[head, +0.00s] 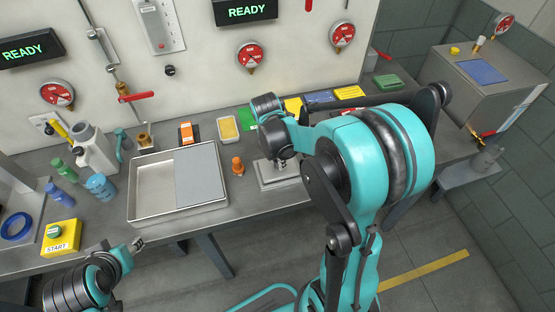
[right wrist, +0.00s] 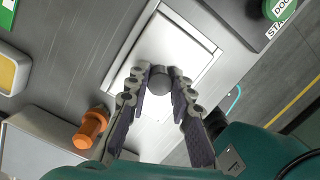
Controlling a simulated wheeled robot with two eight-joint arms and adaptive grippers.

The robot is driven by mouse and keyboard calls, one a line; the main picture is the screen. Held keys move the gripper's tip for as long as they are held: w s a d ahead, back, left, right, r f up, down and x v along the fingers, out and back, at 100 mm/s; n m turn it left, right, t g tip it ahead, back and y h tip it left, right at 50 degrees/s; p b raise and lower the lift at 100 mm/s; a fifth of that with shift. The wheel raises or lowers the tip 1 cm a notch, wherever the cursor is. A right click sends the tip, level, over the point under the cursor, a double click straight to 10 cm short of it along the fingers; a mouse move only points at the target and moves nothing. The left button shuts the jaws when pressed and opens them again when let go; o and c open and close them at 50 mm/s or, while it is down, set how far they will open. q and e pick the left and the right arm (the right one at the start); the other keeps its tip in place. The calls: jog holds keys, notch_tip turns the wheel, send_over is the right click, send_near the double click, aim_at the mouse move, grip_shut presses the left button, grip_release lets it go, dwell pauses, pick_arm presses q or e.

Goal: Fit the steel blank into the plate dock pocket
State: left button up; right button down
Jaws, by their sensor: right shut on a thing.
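My right gripper (head: 282,164) is over the plate dock (head: 268,182) on the bench, right of the steel tray. In the right wrist view the right gripper (right wrist: 160,88) is shut on the round grey knob of the steel blank (right wrist: 172,52). The pale square blank lies over the dock, within or just above its rim (right wrist: 203,72); I cannot tell whether it is fully seated. The fingers hide part of its near side. My left gripper (head: 138,244) is low at the left, in front of the bench and away from the dock; its small fingers are unclear.
An orange piece (head: 237,166) stands just left of the dock, and it shows in the right wrist view (right wrist: 90,128). A shallow steel tray (head: 152,190) is farther left. A yellow tray (head: 228,129) and green box stand behind. A green button (right wrist: 280,8) is near the dock.

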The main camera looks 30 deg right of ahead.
jog(key=shift+f+b, duration=0.4)
jog(key=shift+f, duration=0.1)
jog(key=shift+f, duration=0.15)
dwell(0.4)
jog(key=c, duration=1.3)
grip_release()
jog(key=shift+o, duration=0.2)
notch_tip(320, 180, up, 12)
jog(key=a, duration=0.1)
jog(key=shift+s+a, duration=0.15)
jog(key=shift+a, duration=0.25)
